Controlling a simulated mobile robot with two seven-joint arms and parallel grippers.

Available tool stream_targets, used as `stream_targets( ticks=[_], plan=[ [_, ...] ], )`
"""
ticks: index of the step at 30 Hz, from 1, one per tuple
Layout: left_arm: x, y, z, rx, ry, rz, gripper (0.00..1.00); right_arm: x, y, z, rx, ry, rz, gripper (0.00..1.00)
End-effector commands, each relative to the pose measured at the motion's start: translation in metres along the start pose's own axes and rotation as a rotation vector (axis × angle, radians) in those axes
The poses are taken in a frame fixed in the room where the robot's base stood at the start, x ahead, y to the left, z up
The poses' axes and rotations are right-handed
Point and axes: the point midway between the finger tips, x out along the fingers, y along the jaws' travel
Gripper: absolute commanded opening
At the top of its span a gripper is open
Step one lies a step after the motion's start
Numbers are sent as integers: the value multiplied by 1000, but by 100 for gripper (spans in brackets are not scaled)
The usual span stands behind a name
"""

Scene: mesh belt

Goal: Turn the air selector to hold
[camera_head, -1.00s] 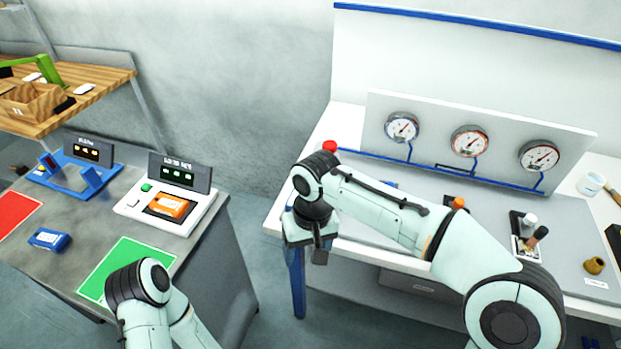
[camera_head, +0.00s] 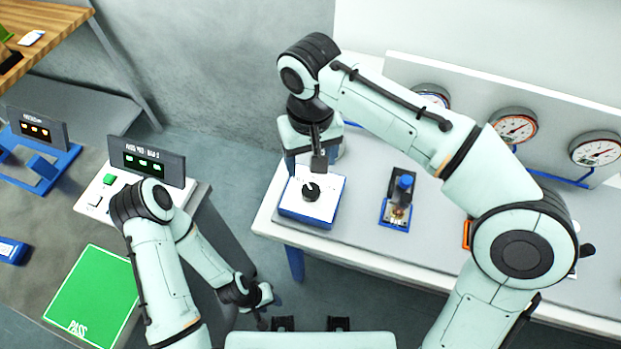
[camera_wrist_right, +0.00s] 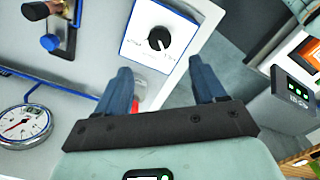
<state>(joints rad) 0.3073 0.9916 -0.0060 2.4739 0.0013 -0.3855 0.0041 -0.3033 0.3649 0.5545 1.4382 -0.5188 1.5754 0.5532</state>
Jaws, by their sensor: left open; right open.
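The air selector looks to be the white-faced box with blue sides (camera_head: 327,212) at the bench's front left corner, with a round black knob (camera_head: 311,192) on top. The knob also shows in the right wrist view (camera_wrist_right: 159,39). Its face has small printed marks, too small to read. My right gripper (camera_head: 305,165) is open above and just behind the box, its fingers pointing down, apart from the knob. In the right wrist view its empty fingers (camera_wrist_right: 161,78) are spread, with the knob beyond them. My left gripper (camera_head: 264,302) is low at the bottom centre, away from the box.
A blue-handled valve (camera_head: 398,198) stands to the right of the box. Several gauges (camera_head: 514,127) line the back panel. A red part (camera_wrist_right: 140,88) shows between my right fingers in the wrist view. A gap separates the bench from the left table with its green PASS mat (camera_head: 92,296).

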Motion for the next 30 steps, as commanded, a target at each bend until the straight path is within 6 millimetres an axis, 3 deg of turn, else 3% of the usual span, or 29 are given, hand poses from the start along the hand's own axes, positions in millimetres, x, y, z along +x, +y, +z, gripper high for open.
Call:
stream_targets(
  ticks=[1, 6, 15, 28, 29, 30],
  plan=[
    [7, -4, 3, -2, -5, -2, 43, 16, 0, 1, 0, -6, 0, 70],
    [17, -9, 7, -4, -11, -4, 43, 53, 1, 1, 2, -7, 1, 70],
    [25, -13, 10, -6, -16, -6, 43, 98, 0, 0, 2, -1, -1, 70],
    [26, -13, 10, -6, -16, -6, 43, 107, 0, 0, 1, 1, -1, 70],
    [26, -13, 10, -6, -16, -6, 43, 107, 0, 0, 1, 1, -1, 63],
    [26, -13, 10, -6, -16, -6, 43, 107, 0, 0, 1, 1, -1, 50]
  ],
)
